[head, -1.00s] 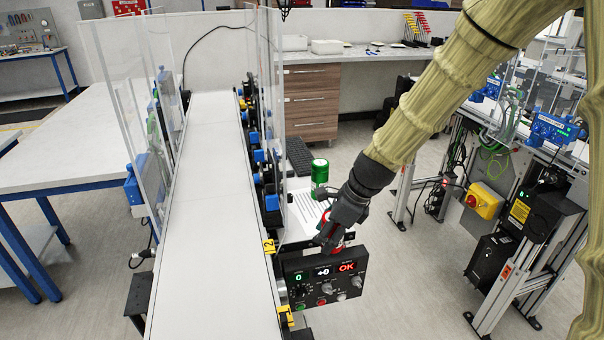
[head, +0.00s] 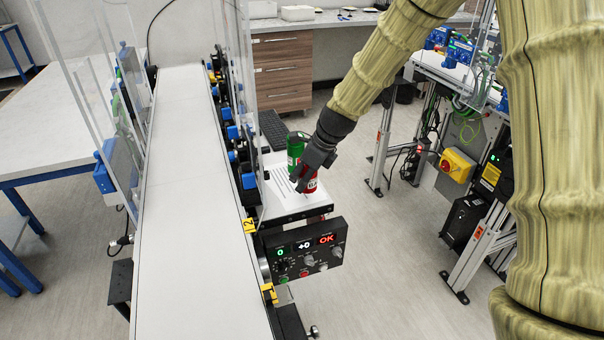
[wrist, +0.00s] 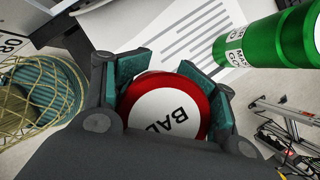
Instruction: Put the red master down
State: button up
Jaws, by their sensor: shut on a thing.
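The red master (head: 310,187) is a red can. Its white round top with black letters, partly reading "BAD", faces the camera in the wrist view (wrist: 160,112). My gripper (head: 303,180) is shut on it, with one finger on either side in the wrist view (wrist: 168,92). The red master is over the front right part of a small white shelf (head: 275,212) beside the conveyor. I cannot tell whether its base touches the shelf. A green can (head: 294,146) stands behind it on the shelf, apart from it, and shows at top right in the wrist view (wrist: 262,44).
A printed sheet (head: 283,190) lies on the shelf left of the red master. A control panel (head: 305,250) with knobs and a lit red "OK" hangs below the shelf's front. The conveyor belt (head: 180,200) and clear guard panels stand to the left. A keyboard (head: 273,128) lies behind.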

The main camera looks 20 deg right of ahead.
jog(key=w, duration=0.1)
jog(key=w+d, duration=0.1)
jog(key=w, duration=0.2)
jog(key=shift+w+d+f+p, duration=0.15)
jog(key=shift+f+p, duration=0.1)
jog(key=shift+p, duration=0.15)
jog(key=shift+f+p, duration=0.55)
jog(key=shift+f, duration=1.2)
jog(key=o, duration=1.2)
jog(key=shift+f, duration=0.1)
jog(key=shift+c, duration=0.2)
jog(key=b+v, duration=0.2)
jog(key=v, duration=1)
